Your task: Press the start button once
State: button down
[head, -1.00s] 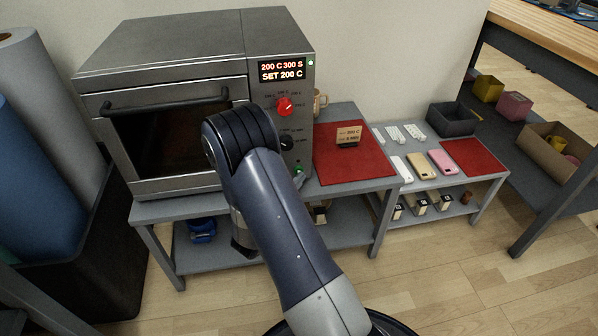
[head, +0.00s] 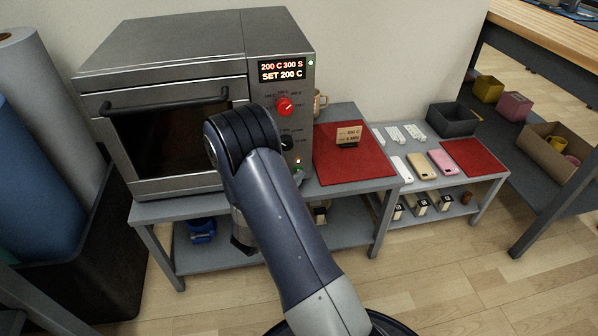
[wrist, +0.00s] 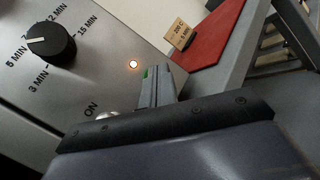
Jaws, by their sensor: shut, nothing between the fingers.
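The press oven (head: 180,70) stands on a grey table, its door shut. Its display (head: 282,70) reads 200 C 300 S and SET 200 C. The green start button (head: 299,170) is low on the control panel; in the wrist view only a green sliver (wrist: 145,73) shows beside my fingertips. A small lamp (wrist: 133,64) just above it glows orange-white. My gripper (wrist: 155,74) is shut and empty, its tips at the button. The fingers hide most of the button, so I cannot tell whether it is pressed in.
A red temperature knob (head: 285,106) and a black timer knob (wrist: 51,45) sit higher on the panel. A metal switch (wrist: 106,116) marked ON is near my gripper. A red mat (head: 350,165) with a small card (head: 348,136) lies right of the oven, near a mug (head: 320,102).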

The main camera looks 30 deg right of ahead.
dwell(0.3)
jog(key=shift+s+a, duration=0.25)
jog(key=shift+s, duration=0.6)
jog(key=s, duration=0.2)
jog(key=s+a+b, duration=0.1)
jog(key=s, duration=0.1)
jog(key=shift+s+a, duration=0.15)
jog(key=shift+s, duration=0.25)
dwell(0.3)
